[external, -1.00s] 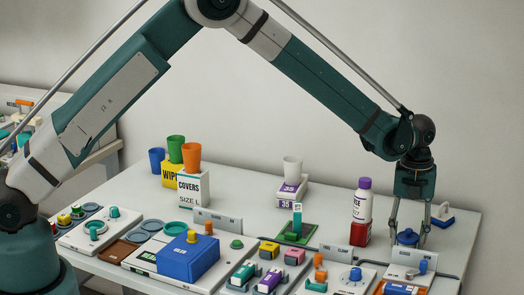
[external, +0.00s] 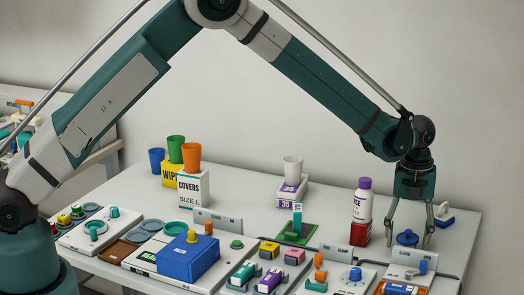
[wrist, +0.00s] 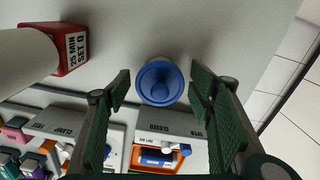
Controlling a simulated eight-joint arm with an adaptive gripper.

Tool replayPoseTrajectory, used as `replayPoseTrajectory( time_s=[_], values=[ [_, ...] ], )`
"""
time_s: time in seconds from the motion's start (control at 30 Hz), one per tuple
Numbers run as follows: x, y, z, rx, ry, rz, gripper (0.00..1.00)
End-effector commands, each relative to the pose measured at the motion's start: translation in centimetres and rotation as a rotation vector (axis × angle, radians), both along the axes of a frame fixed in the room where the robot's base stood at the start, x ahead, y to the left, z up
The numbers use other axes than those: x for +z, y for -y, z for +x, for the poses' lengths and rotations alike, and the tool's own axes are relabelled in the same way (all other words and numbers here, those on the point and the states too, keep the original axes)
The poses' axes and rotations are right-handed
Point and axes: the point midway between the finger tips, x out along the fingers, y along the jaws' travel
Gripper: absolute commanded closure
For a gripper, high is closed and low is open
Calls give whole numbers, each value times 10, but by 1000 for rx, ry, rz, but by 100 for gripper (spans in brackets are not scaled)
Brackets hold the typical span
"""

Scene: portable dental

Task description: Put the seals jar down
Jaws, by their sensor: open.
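The seals jar looks to be the small jar with a blue knobbed lid (external: 407,238), standing on the table at the right, behind the panel fixtures. It also shows in the wrist view (wrist: 160,82), seen from above, upright on the table. My gripper (external: 410,240) is open around the jar. In the wrist view its two green-padded fingers (wrist: 160,90) stand to the left and right of the jar with a gap on each side. No label is visible on the jar.
A white bottle with a purple cap (external: 362,200) stands on a red block (external: 360,234) just left of my gripper. A blue-and-white item (external: 442,216) lies behind it. Labelled panels (wrist: 165,127) lie in front. Bare table (external: 330,225) lies left of the bottle.

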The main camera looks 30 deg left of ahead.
Motion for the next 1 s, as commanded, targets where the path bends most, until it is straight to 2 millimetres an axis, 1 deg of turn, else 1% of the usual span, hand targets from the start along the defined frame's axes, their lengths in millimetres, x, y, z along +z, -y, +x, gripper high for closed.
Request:
replayPoseTrajectory(
  time_s=[0.17,0.27,0.7,0.83,1.0],
  values=[
    [11,0,0,0,0,0,47],
    [22,0,0,0,0,0,47],
    [91,0,0,0,0,0,47],
    [107,0,0,0,0,0,47],
    [119,0,0,0,0,0,47]
  ],
)
